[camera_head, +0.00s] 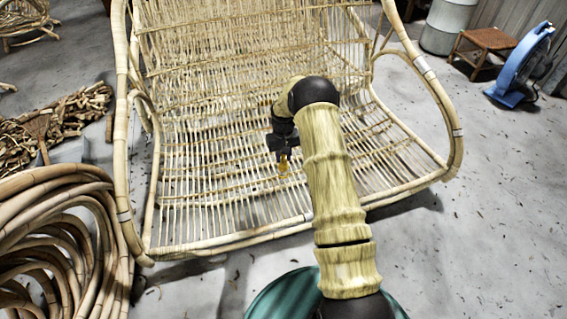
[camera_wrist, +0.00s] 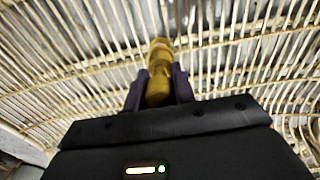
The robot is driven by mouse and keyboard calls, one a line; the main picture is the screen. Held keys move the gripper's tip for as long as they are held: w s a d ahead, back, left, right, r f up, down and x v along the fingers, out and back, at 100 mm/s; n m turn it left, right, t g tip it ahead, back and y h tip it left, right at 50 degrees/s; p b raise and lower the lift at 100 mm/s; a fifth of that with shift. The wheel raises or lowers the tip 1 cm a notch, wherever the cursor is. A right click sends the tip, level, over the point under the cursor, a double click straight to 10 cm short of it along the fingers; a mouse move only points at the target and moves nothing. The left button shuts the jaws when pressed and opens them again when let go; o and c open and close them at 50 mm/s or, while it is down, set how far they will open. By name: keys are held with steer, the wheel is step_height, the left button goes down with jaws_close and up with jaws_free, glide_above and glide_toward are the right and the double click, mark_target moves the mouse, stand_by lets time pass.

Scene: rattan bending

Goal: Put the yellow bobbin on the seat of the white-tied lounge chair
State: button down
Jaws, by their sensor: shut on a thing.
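The yellow bobbin (camera_wrist: 160,58) is held between the two dark fingers of my gripper (camera_wrist: 160,88) in the wrist view. In the head view the bobbin (camera_head: 283,167) shows as a small yellow piece below my gripper (camera_head: 283,158). My gripper is shut on it and points down over the slatted seat of the rattan lounge chair (camera_head: 225,205). White ties show on the chair's frame (camera_head: 421,65). I cannot tell whether the bobbin touches the seat slats.
Coiled rattan poles (camera_head: 50,220) lie at the lower left, with a pile of short sticks (camera_head: 60,125) behind. A small stool (camera_head: 483,45), a grey drum (camera_head: 447,25) and a blue fan (camera_head: 520,65) stand at the upper right. The floor right of the chair is mostly clear.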

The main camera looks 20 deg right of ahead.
mark_target(283, 166)
step_height(283, 166, down, 4)
steer(key=shift+r+b, duration=0.1)
steer(key=shift+b, duration=1.1)
steer(key=c, duration=1.2)
jaws_free()
steer(key=shift+o, duration=0.2)
step_height(283, 166, up, 12)
steer(key=p, duration=0.6)
steer(key=shift+p, duration=0.35)
